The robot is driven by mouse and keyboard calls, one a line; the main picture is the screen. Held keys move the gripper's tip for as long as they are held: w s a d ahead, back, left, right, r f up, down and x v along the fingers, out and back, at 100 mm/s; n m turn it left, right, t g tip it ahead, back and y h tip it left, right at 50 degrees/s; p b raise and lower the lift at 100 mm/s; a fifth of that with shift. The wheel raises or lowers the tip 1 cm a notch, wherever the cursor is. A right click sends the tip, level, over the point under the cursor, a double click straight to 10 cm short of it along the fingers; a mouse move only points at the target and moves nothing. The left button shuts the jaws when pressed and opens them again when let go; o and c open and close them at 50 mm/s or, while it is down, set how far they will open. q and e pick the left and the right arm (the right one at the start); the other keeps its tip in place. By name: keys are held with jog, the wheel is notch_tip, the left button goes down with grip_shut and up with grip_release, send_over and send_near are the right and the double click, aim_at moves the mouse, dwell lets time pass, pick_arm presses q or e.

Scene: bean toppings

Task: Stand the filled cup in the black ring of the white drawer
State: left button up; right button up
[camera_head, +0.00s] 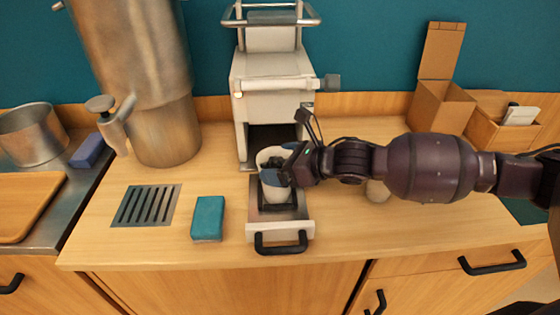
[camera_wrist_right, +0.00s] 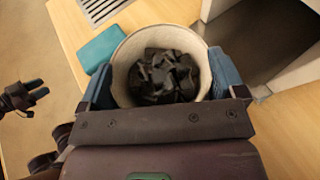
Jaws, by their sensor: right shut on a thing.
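My right gripper (camera_head: 285,172) is shut on the white cup (camera_head: 271,190), one finger on each side. The cup is upright and holds dark chunks, seen from above in the right wrist view (camera_wrist_right: 165,75). The white drawer (camera_head: 256,232) is pulled out from the white machine (camera_head: 270,70). The black ring (camera_head: 278,208) shows just under the cup's base; I cannot tell whether the cup rests in it or is slightly above. My left gripper (camera_wrist_right: 41,90) shows at the left of the right wrist view, empty, its fingers apart.
A teal sponge (camera_head: 208,218) and a slotted grate (camera_head: 146,206) lie left of the drawer. A large metal urn (camera_head: 150,80) stands behind them. Cardboard boxes (camera_head: 440,105) stand at the back right. A small pale round object (camera_head: 377,191) sits below my right arm. The right front counter is clear.

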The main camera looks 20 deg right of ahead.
jog(key=o, duration=1.2)
jog(key=shift+d, duration=0.1)
jog(key=shift+p+v, duration=0.65)
jog(key=shift+v, duration=4.7)
jog(key=shift+s, duration=0.1)
